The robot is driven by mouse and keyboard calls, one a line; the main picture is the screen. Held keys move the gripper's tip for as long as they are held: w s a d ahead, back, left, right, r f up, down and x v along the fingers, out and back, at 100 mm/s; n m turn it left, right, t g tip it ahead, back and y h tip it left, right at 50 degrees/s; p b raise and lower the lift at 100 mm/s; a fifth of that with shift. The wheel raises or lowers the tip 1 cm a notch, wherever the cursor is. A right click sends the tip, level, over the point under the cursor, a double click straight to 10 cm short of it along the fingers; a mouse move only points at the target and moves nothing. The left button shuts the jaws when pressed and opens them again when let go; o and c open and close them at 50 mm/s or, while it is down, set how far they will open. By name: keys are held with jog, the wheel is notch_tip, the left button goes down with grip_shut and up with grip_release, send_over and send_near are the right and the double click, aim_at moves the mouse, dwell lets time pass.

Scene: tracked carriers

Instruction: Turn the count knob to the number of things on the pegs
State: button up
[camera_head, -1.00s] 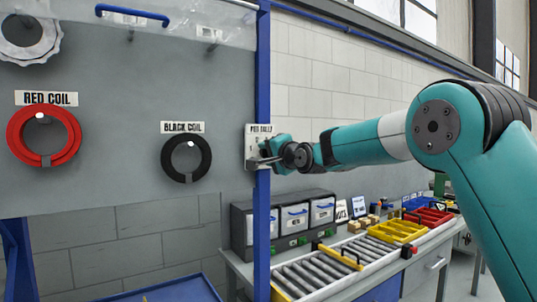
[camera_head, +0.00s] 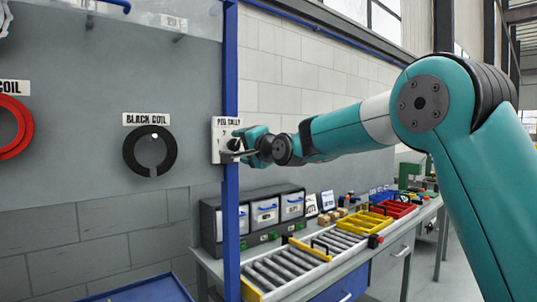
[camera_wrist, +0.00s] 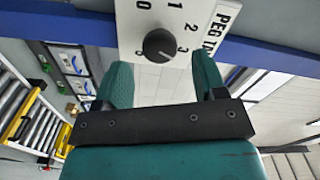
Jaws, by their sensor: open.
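The PEG TALLY plate (camera_head: 218,150) is on the blue post at the board's right edge. In the head view my gripper (camera_head: 243,150) is at the plate and hides the knob. A black coil (camera_head: 150,152) hangs on its labelled peg. A red coil (camera_head: 12,127) is cut off at the left edge.
The blue post (camera_head: 231,240) stands before a bench with drawers (camera_head: 265,212), a roller conveyor (camera_head: 285,268), and yellow (camera_head: 366,222) and red (camera_head: 398,209) trays. A blue tray is low at left.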

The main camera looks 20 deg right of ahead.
jog(key=b+v, duration=0.4)
jog(key=v, duration=1)
jog(key=s+a+f+n+g, duration=0.5)
jog(key=s+f, duration=0.2)
jog(key=f, duration=0.2)
jog(key=s+a+f+n+g, duration=0.4)
jog(key=s+a+f+g, duration=0.1)
jog(key=s+f, duration=0.3)
jog(key=s+f+n+g, duration=0.3)
jog(key=s+f+n, duration=0.1)
jog(key=s, duration=0.5)
jog(key=s+f+n+g+h, duration=0.1)
jog(key=s+f+n+g, duration=0.3)
jog(key=s, duration=0.5)
notch_tip(320, 180, down, 2)
jog(key=shift+f, duration=0.25)
jog(key=shift+a, duration=0.1)
